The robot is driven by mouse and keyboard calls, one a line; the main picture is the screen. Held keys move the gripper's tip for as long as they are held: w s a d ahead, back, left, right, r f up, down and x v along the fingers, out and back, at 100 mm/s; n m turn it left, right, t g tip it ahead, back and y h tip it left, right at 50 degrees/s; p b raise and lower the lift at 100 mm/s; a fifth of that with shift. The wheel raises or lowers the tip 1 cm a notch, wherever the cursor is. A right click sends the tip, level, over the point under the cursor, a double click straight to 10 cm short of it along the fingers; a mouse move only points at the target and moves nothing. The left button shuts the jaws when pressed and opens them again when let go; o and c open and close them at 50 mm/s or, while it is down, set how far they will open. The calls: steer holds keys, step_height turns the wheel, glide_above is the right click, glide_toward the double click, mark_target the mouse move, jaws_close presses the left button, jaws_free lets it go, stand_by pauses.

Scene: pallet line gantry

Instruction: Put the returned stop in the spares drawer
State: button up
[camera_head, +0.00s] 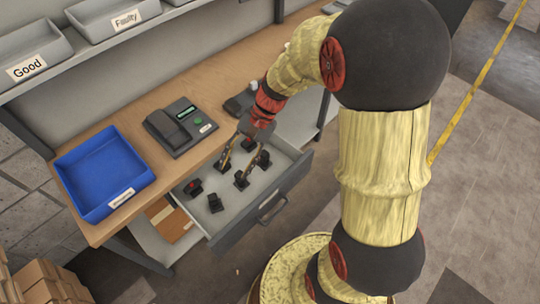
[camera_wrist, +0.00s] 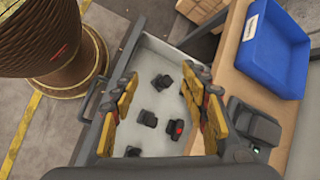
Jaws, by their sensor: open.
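The spares drawer (camera_head: 283,188) is pulled out from under the bench; its pale floor and front also show in the wrist view (camera_wrist: 100,98). I cannot tell which is the returned stop. My gripper (camera_head: 233,167) is over the drawer, pointing down, its yellow-black fingers spread (camera_wrist: 161,75) with nothing held between them.
A blue bin (camera_head: 65,163) stands at the bench's left end. Grey bins marked Good (camera_head: 28,69) and Faulty (camera_head: 125,21) stand on the shelf above. Cardboard boxes (camera_head: 48,283) are at lower left.

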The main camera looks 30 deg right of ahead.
steer(key=s+d+r+n+t+h, duration=0.2)
steer(key=s+r+n+t+h, duration=0.1)
steer(key=s+r, duration=0.3)
steer(key=s+d+r+n+t+h, duration=0.2)
steer(key=s+r, duration=0.5)
steer(key=r, duration=0.4)
steer(key=n+t+h, duration=0.1)
steer(key=n+h, duration=0.1)
steer(key=n, duration=0.1)
steer(key=shift+n+t, duration=0.3)
steer(key=shift+n, duration=0.1)
steer(key=shift+r, duration=0.1)
